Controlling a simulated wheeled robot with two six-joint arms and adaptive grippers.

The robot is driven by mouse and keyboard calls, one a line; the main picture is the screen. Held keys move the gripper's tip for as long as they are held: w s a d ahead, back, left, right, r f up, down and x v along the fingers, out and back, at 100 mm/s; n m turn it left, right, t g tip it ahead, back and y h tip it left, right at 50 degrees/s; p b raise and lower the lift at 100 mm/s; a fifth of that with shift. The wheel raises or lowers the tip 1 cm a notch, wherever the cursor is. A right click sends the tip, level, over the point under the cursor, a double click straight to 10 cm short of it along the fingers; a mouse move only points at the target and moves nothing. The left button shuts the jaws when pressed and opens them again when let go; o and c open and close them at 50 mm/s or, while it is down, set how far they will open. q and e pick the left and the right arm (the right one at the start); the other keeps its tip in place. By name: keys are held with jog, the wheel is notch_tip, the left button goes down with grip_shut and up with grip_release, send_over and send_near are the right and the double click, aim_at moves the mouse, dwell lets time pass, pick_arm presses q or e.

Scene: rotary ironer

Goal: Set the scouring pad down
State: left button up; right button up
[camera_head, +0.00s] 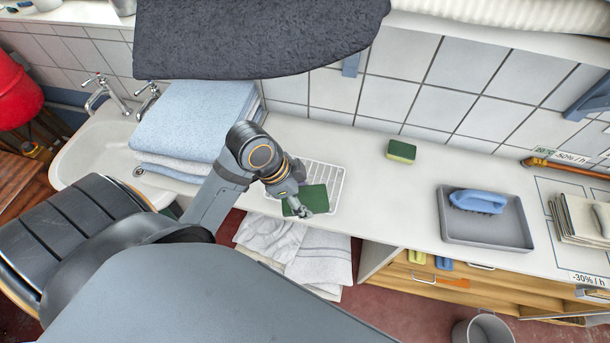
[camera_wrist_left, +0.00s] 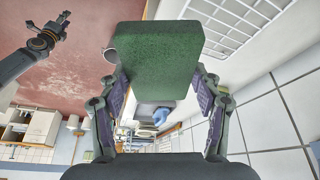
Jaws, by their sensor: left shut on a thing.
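A green scouring pad (camera_head: 305,200) is in my left gripper (camera_head: 300,207), over or close to the front of a white wire rack (camera_head: 333,187) on the counter. In the left wrist view the pad (camera_wrist_left: 157,60) sits between the two fingers of the left gripper (camera_wrist_left: 158,90), its green face toward the camera. The wire rack (camera_wrist_left: 230,22) shows beside it there. I cannot tell whether the pad touches the rack. My right gripper (camera_wrist_left: 63,18) shows small at the upper left of the left wrist view, away from the counter; its jaw state is unclear.
A green and yellow sponge (camera_head: 401,151) lies on the counter right of the rack. A grey tray (camera_head: 488,234) holds a blue brush (camera_head: 478,201). Folded blue towels (camera_head: 192,120) are stacked left, by the sink (camera_head: 97,150).

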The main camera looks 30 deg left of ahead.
aim_at(302, 191)
pick_arm(q)
jog(key=w+f+b, duration=0.1)
jog(key=b, duration=0.1)
jog(key=a+f+b, duration=0.1)
jog(key=b, duration=0.1)
jog(key=w+f+b, duration=0.1)
jog(key=b, duration=0.1)
jog(key=shift+w+a, duration=0.3)
jog(key=shift+w, duration=0.05)
jog(key=w+a+f, duration=0.1)
jog(key=w+f, duration=0.1)
jog(key=w+a+f+p, duration=0.1)
jog(key=w, duration=0.2)
jog(key=w+a+f, duration=0.2)
jog(key=w, duration=0.1)
jog(key=shift+w+f+p, duration=0.1)
jog(key=shift+f+p, duration=0.2)
jog(key=shift+p, duration=0.1)
jog(key=shift+w+a+f, duration=0.25)
jog(key=shift+w+f, duration=0.2)
jog(key=shift+f, duration=0.15)
notch_tip(302, 191, down, 2)
jog(key=shift+f+p, duration=0.15)
jog(key=shift+p, duration=0.45)
jog(key=shift+f, duration=0.4)
pick_arm(e)
jog(key=f, duration=0.4)
jog(key=shift+w+d+f, duration=0.15)
jog(key=shift+d+f, duration=0.15)
jog(key=shift+f, duration=0.1)
